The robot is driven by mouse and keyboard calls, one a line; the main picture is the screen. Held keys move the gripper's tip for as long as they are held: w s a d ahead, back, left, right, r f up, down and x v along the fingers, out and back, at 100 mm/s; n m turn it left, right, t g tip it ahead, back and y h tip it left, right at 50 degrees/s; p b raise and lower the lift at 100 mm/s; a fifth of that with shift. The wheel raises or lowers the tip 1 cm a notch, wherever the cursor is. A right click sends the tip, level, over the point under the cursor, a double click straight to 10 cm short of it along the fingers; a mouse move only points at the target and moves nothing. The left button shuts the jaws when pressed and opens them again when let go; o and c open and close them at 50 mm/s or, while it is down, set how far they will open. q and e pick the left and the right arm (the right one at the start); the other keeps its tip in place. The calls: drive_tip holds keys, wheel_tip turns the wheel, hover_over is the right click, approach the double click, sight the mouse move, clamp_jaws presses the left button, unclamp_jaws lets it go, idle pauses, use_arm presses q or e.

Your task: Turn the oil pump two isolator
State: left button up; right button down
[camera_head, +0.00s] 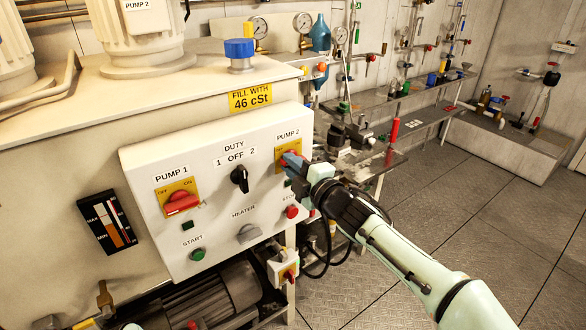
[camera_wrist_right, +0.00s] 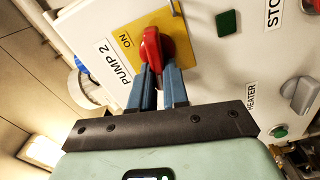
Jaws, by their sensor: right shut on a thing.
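The pump 2 isolator is a red rotary handle (camera_wrist_right: 152,48) on a yellow plate (camera_wrist_right: 128,43), at the upper right of the white control panel (camera_head: 142,160). My right gripper (camera_head: 290,160) is at this handle, reaching in from the right. In the right wrist view its two blue fingers (camera_wrist_right: 160,75) are shut on the red handle, one on each side. The fingers hide much of the handle and plate in the head view. My left gripper is not in view.
On the same panel are the pump 1 red isolator (camera_head: 182,202), the black duty selector (camera_head: 240,179), the grey heater knob (camera_head: 248,233), the green start button (camera_head: 198,254) and the red stop button (camera_head: 292,211). A bench (camera_head: 440,112) stands behind at right. Floor at right is clear.

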drive_tip(key=shift+f+n+b, duration=0.2)
drive_tip(key=shift+n+b, duration=0.25)
drive_tip(key=shift+n, duration=0.65)
drive_tip(key=c, duration=1.1)
unclamp_jaws()
drive_tip(key=shift+s, duration=0.1)
drive_tip(key=b+v, duration=0.1)
drive_tip(key=v, duration=1.2)
drive_tip(key=shift+s+d+b, duration=0.1)
drive_tip(key=shift+d+b, duration=0.05)
drive_tip(key=shift+b, duration=0.25)
